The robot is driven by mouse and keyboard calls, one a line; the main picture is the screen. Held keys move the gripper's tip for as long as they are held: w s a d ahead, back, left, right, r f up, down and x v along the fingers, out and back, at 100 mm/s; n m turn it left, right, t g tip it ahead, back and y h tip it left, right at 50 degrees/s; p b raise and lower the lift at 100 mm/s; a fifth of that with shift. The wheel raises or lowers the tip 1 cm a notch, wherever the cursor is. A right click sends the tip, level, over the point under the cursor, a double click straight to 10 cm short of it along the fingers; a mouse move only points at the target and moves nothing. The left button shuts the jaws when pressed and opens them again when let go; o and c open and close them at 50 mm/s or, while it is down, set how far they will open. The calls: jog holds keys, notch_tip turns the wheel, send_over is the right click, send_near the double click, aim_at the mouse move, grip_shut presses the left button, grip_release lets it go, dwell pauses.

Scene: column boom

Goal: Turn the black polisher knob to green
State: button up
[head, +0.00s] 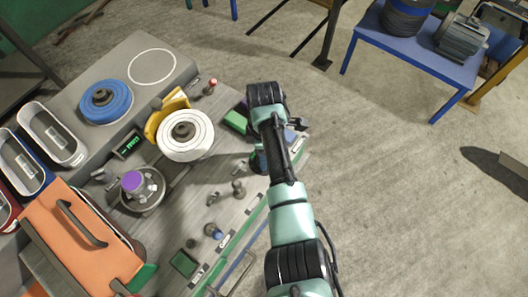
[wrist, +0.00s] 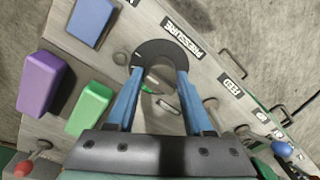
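In the wrist view a round black dial plate (wrist: 163,50) lies on the grey panel beside a label reading PRESSURE. My gripper (wrist: 160,72) has its two blue fingers apart, with the tips over or at this plate. A greyish form shows between the fingers; I cannot tell if it is the knob or if the fingers touch it. A small green patch (wrist: 147,89) shows near the left finger. In the head view my gripper (head: 258,161) hangs at the bench's right edge, and my arm partly hides that spot.
A purple block (wrist: 40,84), green block (wrist: 90,107) and blue block (wrist: 92,20) stand beside the dial. A FEED label (wrist: 231,88) and handles line the panel edge. The bench holds a white pad (head: 186,136), a blue pad (head: 106,102) and an orange case (head: 80,240).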

jog(key=o, duration=0.4)
jog(key=shift+r, duration=0.15)
jog(key=r, duration=1.2)
jog(key=shift+w+r, duration=0.35)
jog(key=shift+r, duration=0.05)
